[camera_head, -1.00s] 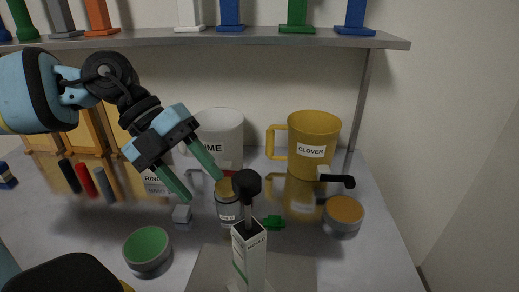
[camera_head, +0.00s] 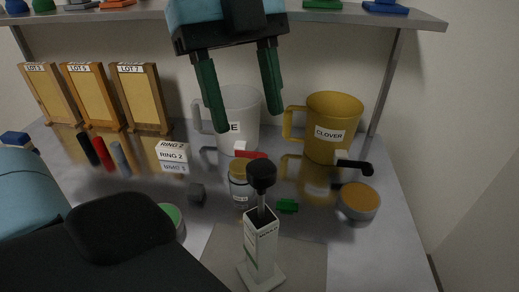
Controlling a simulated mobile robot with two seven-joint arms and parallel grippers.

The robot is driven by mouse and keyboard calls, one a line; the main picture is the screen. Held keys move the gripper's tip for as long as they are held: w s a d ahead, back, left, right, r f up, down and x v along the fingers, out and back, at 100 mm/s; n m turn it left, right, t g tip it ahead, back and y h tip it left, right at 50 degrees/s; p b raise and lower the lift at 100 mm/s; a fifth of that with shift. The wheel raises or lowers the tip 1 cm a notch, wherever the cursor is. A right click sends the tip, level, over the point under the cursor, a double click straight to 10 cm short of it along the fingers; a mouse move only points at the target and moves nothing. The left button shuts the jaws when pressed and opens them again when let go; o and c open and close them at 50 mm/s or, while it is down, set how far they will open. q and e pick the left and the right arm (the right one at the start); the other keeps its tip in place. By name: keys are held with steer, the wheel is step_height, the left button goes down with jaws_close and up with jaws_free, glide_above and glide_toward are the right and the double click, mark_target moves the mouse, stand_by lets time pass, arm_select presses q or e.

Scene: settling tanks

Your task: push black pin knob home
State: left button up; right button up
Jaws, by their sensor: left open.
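The black pin knob (camera_head: 261,174) is a round black ball on a short dark stem. The stem stands up out of the top of a white upright post (camera_head: 261,240) on a square foot, with a stretch of stem showing between ball and post. My left gripper (camera_head: 249,115) hangs from the top of the view with its two green fingers spread apart and nothing between them. In the picture it lies above the knob, in front of the white mug; its exact distance from the knob I cannot tell. My right gripper is not in view.
Behind the knob stand a jar (camera_head: 240,190), a white mug (camera_head: 241,110) and a yellow CLOVER mug (camera_head: 331,128). A black-handled valve (camera_head: 354,166) and an orange-topped cup (camera_head: 358,200) are right. A green piece (camera_head: 287,206) lies near the post. A shelf (camera_head: 420,22) runs above.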

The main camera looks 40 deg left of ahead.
mark_target(261, 166)
arm_select(q)
steer(key=x, duration=0.7)
jaws_close()
stand_by(0.3)
